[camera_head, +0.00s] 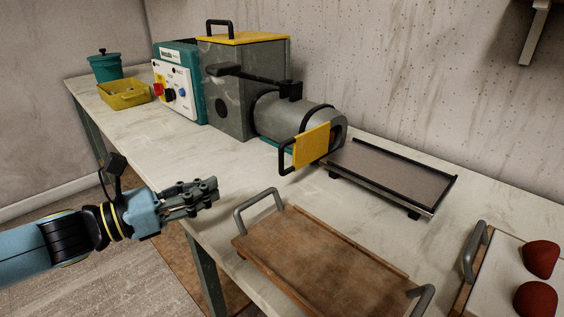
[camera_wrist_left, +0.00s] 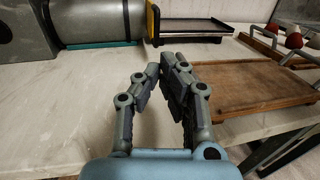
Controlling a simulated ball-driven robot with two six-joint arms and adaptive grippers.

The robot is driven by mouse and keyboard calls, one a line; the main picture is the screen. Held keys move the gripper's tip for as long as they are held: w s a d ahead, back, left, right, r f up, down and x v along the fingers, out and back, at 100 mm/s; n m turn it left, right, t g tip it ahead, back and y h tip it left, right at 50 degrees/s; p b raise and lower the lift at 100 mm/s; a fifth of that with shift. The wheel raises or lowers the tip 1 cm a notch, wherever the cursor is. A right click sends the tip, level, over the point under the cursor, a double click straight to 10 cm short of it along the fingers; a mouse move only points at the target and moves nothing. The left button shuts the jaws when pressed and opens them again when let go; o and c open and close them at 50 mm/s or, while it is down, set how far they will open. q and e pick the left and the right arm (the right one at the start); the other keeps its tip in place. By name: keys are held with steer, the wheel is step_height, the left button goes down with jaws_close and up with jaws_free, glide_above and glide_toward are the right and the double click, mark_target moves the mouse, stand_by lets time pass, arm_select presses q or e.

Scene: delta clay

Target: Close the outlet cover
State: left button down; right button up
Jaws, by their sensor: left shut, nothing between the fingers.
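The yellow outlet cover (camera_head: 312,146) with a black handle is at the right end of the grey machine's cylinder (camera_head: 295,116). It stands out in front of the round outlet, and part of the opening shows behind it. In the left wrist view a thin yellow edge of the cover (camera_wrist_left: 150,20) shows at the top. My left gripper (camera_head: 215,188) is shut and empty, over the table's front edge, left of and nearer than the cover. Its fingers (camera_wrist_left: 165,75) also show in the left wrist view, apart from the cover. My right gripper is not in view.
A wooden tray with grey handles (camera_head: 290,245) lies at the front of the table. A dark-topped low stand (camera_head: 390,172) is right of the outlet. A board with red lumps (camera_head: 500,262) is at right. Bare tabletop (camera_head: 225,165) lies between my left gripper and the machine.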

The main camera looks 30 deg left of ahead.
arm_select(q)
glide_toward(295, 152)
steer(key=shift+w+d+f+p, duration=0.15)
steer(key=shift+w+d+p, duration=0.15)
steer(key=shift+d+p, duration=0.2)
steer(key=shift+w+d+f+p, duration=0.15)
steer(key=shift+w+d+p, duration=0.2)
steer(key=shift+p, duration=0.2)
steer(key=shift+w+d+f, duration=0.1)
steer(key=shift+w+d, duration=0.3)
steer(key=shift+w, duration=0.05)
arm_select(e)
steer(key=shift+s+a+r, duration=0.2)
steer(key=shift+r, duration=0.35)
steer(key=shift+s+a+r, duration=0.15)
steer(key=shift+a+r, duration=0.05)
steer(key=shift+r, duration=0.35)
